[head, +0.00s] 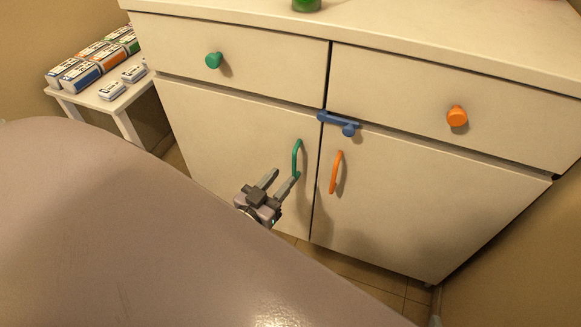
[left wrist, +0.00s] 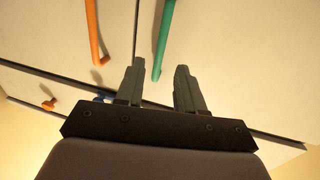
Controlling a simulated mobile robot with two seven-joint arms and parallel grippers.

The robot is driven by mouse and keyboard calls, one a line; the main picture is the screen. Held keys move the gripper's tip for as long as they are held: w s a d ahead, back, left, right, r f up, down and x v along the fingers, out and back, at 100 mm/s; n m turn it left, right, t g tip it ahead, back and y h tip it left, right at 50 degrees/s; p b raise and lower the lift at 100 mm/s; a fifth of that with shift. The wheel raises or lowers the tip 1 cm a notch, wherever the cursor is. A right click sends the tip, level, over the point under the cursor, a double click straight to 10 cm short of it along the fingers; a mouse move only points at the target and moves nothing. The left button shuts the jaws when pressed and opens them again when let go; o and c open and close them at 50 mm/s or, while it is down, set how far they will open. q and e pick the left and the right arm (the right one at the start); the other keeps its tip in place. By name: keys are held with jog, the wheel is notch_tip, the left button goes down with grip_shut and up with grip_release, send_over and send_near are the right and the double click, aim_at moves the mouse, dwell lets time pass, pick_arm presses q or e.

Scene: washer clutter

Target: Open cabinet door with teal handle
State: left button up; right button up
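The teal handle (head: 297,158) is a vertical bar on the cabinet's left door (head: 215,135), near its right edge. That door looks shut. My left gripper (head: 286,175) is open and empty, close to the handle's lower end. In the left wrist view, the teal handle (left wrist: 163,40) appears between the open fingers in the picture, beyond their tips; I cannot tell the exact gap. My right gripper is not in view.
A blue latch (head: 338,122) lies at the top of the right door (head: 410,195), its left end at the seam. An orange handle (head: 336,172) stands close right of the teal one. Above are drawers with a green knob (head: 213,60) and an orange knob (head: 457,116).

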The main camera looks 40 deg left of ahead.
aim_at(293, 166)
pick_arm(q)
jog(key=shift+w+a+b, duration=0.1)
jog(key=shift+w+b, duration=0.4)
jog(key=shift+w, duration=2.05)
grip_shut()
